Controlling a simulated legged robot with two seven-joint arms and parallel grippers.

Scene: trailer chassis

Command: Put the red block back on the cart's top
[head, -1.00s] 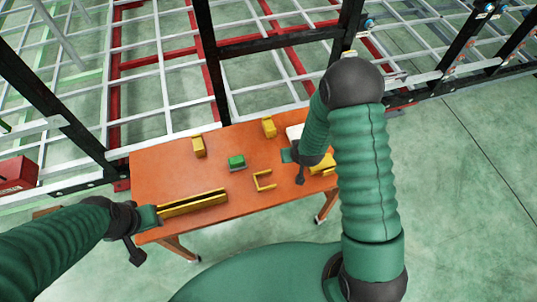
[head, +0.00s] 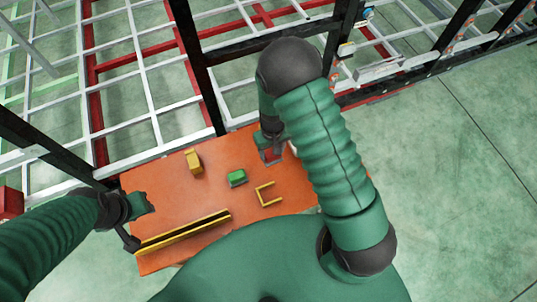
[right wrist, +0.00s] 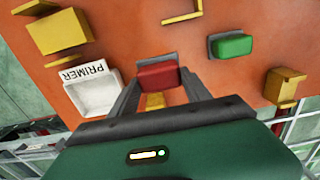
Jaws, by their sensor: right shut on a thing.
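The red block (right wrist: 158,75) is between the fingers of my right gripper (right wrist: 158,85) in the right wrist view. That gripper is shut on it. In the head view my right gripper (head: 271,152) is over the far right part of the cart's orange top (head: 215,180), and the red block is only partly visible there. I cannot tell whether the block touches the top. My left gripper (head: 143,204) is over the cart's left edge, near a long yellow rail; its finger opening is unclear.
A green block (head: 237,178), a yellow bracket (head: 267,194), a yellow block (head: 194,161) and a long yellow rail (head: 185,231) are on the top. A white PRIMER tray (right wrist: 93,95) is beside my right gripper. The trailer frame (head: 140,100) stands behind the cart.

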